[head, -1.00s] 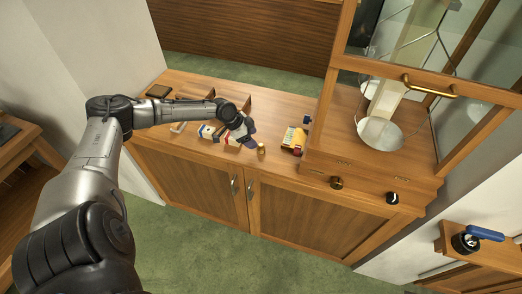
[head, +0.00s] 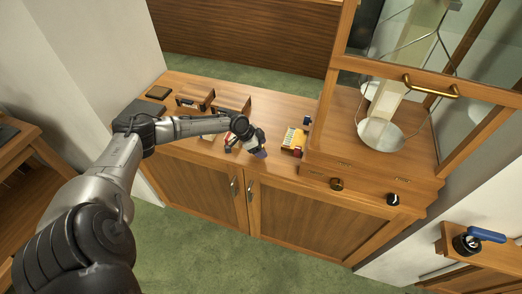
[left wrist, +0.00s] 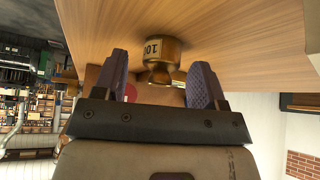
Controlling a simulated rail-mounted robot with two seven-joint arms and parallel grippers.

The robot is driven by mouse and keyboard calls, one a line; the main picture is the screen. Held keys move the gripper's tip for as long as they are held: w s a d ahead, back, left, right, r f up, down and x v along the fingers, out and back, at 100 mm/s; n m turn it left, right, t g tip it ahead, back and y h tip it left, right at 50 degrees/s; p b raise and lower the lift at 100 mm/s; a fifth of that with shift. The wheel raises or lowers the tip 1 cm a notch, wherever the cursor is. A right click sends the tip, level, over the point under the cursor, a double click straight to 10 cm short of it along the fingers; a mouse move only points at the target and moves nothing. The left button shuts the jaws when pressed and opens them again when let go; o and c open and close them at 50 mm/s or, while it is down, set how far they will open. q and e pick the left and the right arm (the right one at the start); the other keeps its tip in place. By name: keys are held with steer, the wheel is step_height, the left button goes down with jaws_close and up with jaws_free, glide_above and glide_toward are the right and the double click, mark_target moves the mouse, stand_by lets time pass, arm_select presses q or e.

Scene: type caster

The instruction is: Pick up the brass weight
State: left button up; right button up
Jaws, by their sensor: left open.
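The brass weight (left wrist: 161,50) shows in the left wrist view as a small cylinder with a knob and a "100" label, standing on the wooden cabinet top (left wrist: 230,28). My left gripper (left wrist: 160,80) is open. Its two purple fingers lie on either side of the weight's knob in that view, with gaps on both sides. The weight's body is just ahead of the fingertips. In the head view the left gripper (head: 258,150) is low over the cabinet's front edge and hides the weight. My right gripper is not in view.
A yellow-and-white block (head: 293,140) with small coloured parts is right of the gripper. The glass-fronted balance case (head: 350,70) stands further right. Small wooden boxes (head: 230,104) and a dark flat piece (head: 158,92) lie at the back left.

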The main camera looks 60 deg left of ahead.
arm_select(q)
steer(key=shift+c, duration=0.5)
steer(key=c, duration=0.9)
steer(key=shift+r, duration=0.15)
steer(key=shift+c, duration=0.2)
